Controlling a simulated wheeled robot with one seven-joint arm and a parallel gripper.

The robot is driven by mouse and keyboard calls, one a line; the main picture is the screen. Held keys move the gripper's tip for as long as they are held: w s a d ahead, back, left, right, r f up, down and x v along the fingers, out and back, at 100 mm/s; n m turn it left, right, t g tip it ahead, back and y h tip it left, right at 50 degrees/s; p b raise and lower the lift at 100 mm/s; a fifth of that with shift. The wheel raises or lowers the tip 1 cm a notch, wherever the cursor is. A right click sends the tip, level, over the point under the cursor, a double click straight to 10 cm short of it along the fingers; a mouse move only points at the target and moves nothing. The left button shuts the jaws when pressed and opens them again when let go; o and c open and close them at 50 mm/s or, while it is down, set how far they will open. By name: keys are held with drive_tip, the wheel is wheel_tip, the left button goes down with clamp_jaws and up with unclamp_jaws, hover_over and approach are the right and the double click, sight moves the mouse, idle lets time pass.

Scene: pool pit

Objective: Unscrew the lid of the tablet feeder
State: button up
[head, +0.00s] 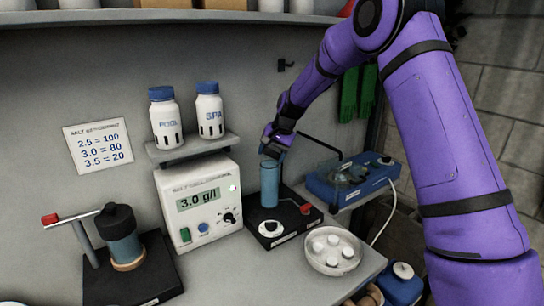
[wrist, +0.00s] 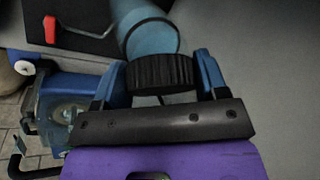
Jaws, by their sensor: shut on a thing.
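The tablet feeder is a clear blue cylinder (head: 269,184) on a black base (head: 262,234), right of the white meter. My gripper (head: 276,145) is just above its top. In the wrist view, the two blue fingers of my gripper are shut on a black ribbed lid (wrist: 160,74), one finger on each side. The blue cylinder (wrist: 150,38) shows behind the lid, with its round end in view, so the lid looks lifted off it; the size of the gap is hard to tell. In the head view my gripper hides the lid.
A white meter (head: 187,207) stands left of the feeder. A dish of white tablets (head: 333,249) is in front to the right. A blue device (head: 352,178) is at the right. A black-capped pot (head: 122,235) with a red-handled lever stands at the left.

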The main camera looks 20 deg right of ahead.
drive_tip(key=shift+r, duration=1.8)
drive_tip(key=shift+s, duration=0.1)
